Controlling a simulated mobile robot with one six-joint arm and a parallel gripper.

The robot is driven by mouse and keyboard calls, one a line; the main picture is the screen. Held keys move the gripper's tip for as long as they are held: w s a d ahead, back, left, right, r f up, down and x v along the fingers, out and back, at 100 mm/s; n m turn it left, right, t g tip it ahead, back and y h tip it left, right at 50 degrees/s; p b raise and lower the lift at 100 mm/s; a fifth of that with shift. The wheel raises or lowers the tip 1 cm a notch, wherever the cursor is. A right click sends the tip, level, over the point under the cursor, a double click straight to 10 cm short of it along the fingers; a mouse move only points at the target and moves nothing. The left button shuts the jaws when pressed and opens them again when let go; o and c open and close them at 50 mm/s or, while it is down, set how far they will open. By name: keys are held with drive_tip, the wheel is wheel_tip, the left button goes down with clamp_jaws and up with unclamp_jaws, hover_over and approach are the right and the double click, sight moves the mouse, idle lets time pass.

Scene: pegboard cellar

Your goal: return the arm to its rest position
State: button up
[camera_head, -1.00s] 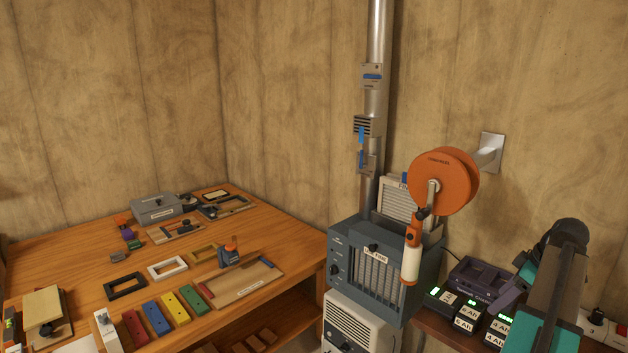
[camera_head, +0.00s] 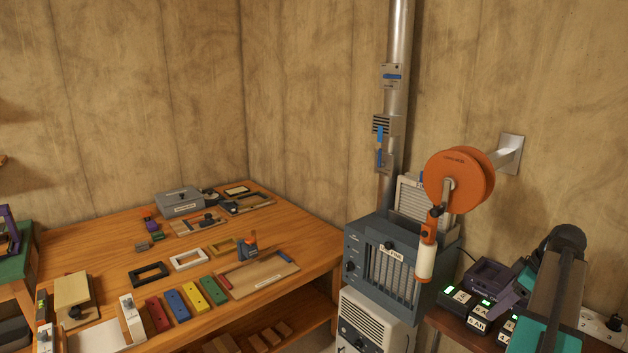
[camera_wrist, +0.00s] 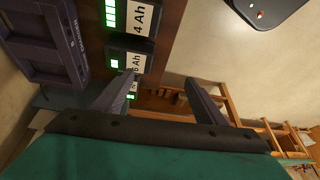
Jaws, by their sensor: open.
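My gripper (camera_wrist: 160,90) shows in the wrist view with its two dark fingers spread apart and nothing between them. Beyond the fingers are a wooden shelf surface and green-lit battery packs (camera_wrist: 128,62), apart from the fingers as far as I can see. In the head view my teal and grey arm stands at the lower right, in front of the side bench with the chargers. The gripper's fingertips are hard to make out there.
A wooden workbench (camera_head: 110,240) with coloured blocks, frames and a grey box (camera_head: 180,202) fills the left. A blue-grey filter unit (camera_head: 395,262) with a pipe (camera_head: 398,40) and an orange reel (camera_head: 455,182) stand between bench and arm. A purple-grey charger (camera_head: 487,278) sits close to my arm.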

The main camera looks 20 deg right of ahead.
drive_tip(key=w+a+f+n+g+y, duration=0.2)
drive_tip(key=w+a+f, duration=0.5)
drive_tip(key=a+f, duration=0.5)
drive_tip(key=w+a+f+n+g+y, duration=0.15)
drive_tip(key=w+a+f, duration=0.45)
drive_tip(key=a+f, duration=0.7)
drive_tip(key=s+a+f+n+g+b, duration=0.1)
drive_tip(key=a+f+g, duration=0.35)
drive_tip(key=a, duration=0.85)
drive_tip(key=s+a+f+g+h, duration=0.2)
drive_tip(key=s+a+f, duration=1)
drive_tip(key=a+f, duration=0.35)
drive_tip(key=s+a+f+m+h, duration=0.1)
drive_tip(key=s+f+m, duration=0.3)
drive_tip(key=s, duration=0.2)
drive_tip(key=s+a+f+m+h+b, duration=0.1)
drive_tip(key=s+f+m+h, duration=0.1)
drive_tip(key=s+f+m, duration=0.2)
drive_tip(key=shift+s+a+m, duration=0.3)
drive_tip(key=shift+s+m, duration=0.15)
drive_tip(key=shift+s, duration=0.75)
